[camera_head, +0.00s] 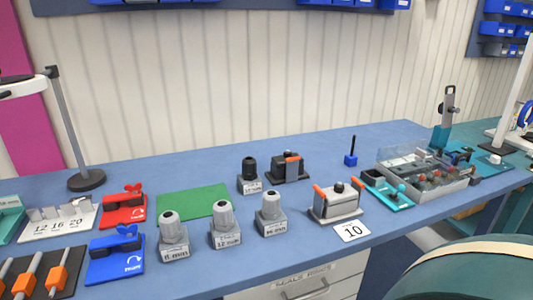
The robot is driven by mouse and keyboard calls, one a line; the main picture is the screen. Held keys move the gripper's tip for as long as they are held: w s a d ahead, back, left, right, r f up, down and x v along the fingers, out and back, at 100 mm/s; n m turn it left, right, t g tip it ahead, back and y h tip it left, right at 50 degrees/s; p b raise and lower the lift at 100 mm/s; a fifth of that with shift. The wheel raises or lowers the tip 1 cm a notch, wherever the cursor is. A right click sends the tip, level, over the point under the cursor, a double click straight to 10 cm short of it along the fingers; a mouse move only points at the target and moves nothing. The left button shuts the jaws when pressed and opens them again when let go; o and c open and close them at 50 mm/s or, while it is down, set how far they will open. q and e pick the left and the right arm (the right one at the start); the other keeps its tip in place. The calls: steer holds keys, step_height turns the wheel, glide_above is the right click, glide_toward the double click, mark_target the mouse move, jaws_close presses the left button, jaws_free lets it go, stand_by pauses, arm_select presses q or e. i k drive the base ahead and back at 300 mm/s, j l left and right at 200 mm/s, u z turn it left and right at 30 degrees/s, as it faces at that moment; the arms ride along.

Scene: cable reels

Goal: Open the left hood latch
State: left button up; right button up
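A grey rectangular connector hood (337,204) sits on a light base plate at the front of the blue table, right of centre. It has an orange latch lever on its left end (319,192) and another on its right end (356,187). A darker hood (283,169) with one visible orange lever (293,164) stands behind it, slightly to the left. The image is too small to show clearly whether any latch is open or closed. Neither of my grippers is in view.
A white card marked 10 (352,232) lies before the hood. Several grey cable glands (225,229) stand to its left, near a green mat (193,203). A teal tool (388,192) and a clear parts box (428,184) stand close to its right. A green rounded object (470,272) fills the lower right.

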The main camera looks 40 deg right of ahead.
mark_target(319, 197)
steer(key=i+j+z, duration=0.1)
steer(key=z, duration=0.35)
steer(key=j+z, duration=0.3)
steer(key=z, duration=0.2)
steer(key=j+z, duration=0.25)
steer(key=z, duration=0.2)
steer(key=i, duration=0.05)
